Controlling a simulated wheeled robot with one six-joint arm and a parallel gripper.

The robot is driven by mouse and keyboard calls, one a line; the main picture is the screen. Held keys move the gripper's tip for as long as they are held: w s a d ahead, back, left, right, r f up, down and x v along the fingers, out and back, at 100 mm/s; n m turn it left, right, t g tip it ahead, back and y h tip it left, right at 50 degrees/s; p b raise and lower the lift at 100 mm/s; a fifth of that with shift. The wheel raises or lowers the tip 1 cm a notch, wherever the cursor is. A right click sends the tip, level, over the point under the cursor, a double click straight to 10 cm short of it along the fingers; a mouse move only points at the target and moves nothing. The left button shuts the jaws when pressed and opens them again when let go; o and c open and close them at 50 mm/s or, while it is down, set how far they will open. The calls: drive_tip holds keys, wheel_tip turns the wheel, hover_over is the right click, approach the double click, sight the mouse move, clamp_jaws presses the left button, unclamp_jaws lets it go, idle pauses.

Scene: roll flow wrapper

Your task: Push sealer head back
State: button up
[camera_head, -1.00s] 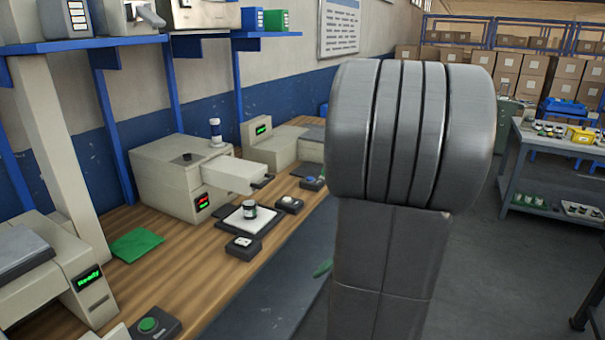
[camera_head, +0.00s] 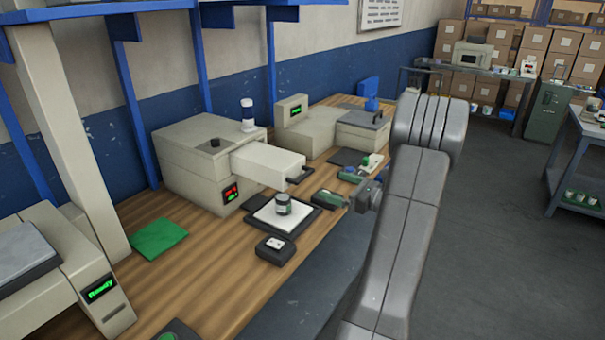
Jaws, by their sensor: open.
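A cream machine (camera_head: 185,165) with a red-lit display stands on the wooden bench. A cream block (camera_head: 262,163), seemingly the sealer head, sticks out from its right side. The block has a dark handle (camera_head: 302,176) at its outer end. My gripper (camera_head: 339,187) has green fingers spread apart, with nothing between them. It is just to the right of the handle and seems apart from it; the exact gap is unclear. My arm comes in from the right.
A small dark jar (camera_head: 283,204) stands on a white plate in front of the block. A small black box (camera_head: 275,249) lies nearer. A white-blue bottle (camera_head: 248,115) stands on the machine. Another machine (camera_head: 335,130) with a green display stands behind my gripper. A green cloth (camera_head: 159,239) lies left.

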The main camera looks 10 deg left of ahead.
sight(307, 176)
drive_tip(key=p+x, duration=0.2)
drive_tip(key=x, duration=0.9)
drive_tip(key=shift+w+a+f, duration=0.1)
drive_tip(key=shift+a, duration=0.2)
drive_tip(key=shift+c, duration=0.4)
drive_tip(key=c, duration=1)
drive_tip(key=b+x, duration=0.3)
drive_tip(key=x, duration=1.6)
drive_tip(key=shift+c, duration=0.2)
drive_tip(key=o, duration=1.1)
drive_tip(key=shift+a, duration=0.25)
